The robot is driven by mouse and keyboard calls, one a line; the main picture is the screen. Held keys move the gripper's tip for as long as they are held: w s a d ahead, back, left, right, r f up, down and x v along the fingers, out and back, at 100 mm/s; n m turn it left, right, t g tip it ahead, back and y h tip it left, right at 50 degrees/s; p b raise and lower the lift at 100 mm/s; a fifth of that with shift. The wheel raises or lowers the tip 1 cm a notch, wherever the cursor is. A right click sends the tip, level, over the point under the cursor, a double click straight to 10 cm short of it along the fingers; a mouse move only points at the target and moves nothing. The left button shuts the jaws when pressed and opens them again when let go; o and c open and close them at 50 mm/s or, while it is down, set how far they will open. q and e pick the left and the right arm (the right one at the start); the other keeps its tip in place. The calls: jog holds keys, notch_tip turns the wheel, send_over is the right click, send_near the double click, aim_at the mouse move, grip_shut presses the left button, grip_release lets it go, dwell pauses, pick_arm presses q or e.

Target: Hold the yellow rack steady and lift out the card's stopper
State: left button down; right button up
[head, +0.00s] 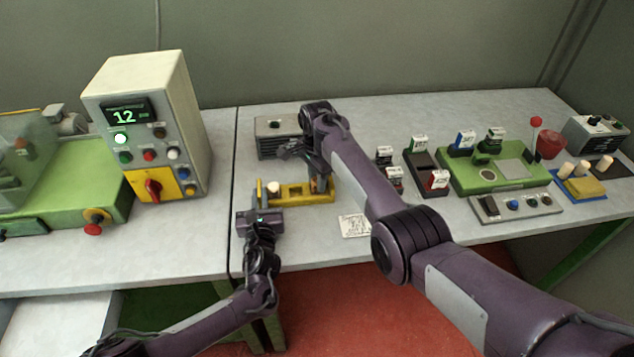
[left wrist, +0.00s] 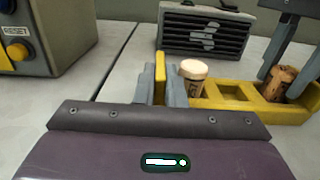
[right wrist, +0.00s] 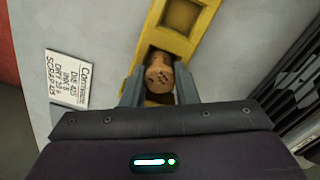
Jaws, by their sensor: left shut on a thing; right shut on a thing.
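The yellow rack (head: 303,198) stands on the table; it also shows in the left wrist view (left wrist: 212,104) and the right wrist view (right wrist: 203,24). My left gripper (left wrist: 163,88) is shut on the rack's upright yellow tab (left wrist: 160,68) at its left end. A pale-topped stopper (left wrist: 193,70) stands in the slot beside that tab. The middle slot is empty. A brown speckled cork stopper (right wrist: 159,76) is at the right end slot, also seen in the left wrist view (left wrist: 275,85). My right gripper (right wrist: 160,88) is shut on this stopper, whose lower end appears within the slot.
A white printed card (head: 354,225) lies in front of the rack. A grey vented box (head: 278,138) stands behind it. A control box (head: 150,125) stands left; small labelled bottles and a green station (head: 490,180) stand right, beyond my right arm.

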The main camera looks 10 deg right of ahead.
notch_tip(320, 180, up, 9)
jog(key=shift+r, duration=0.2)
pick_arm(q)
jog(key=c, duration=1.4)
grip_release()
jog(key=shift+c, duration=0.2)
jog(key=s, duration=1.2)
jog(key=shift+a, duration=0.35)
jog(key=shift+w, duration=0.1)
jog(key=w, duration=1.2)
jog(key=shift+d, duration=0.35)
jog(key=shift+s, duration=0.1)
pick_arm(e)
notch_tip(320, 180, down, 8)
jog(key=shift+f, duration=0.1)
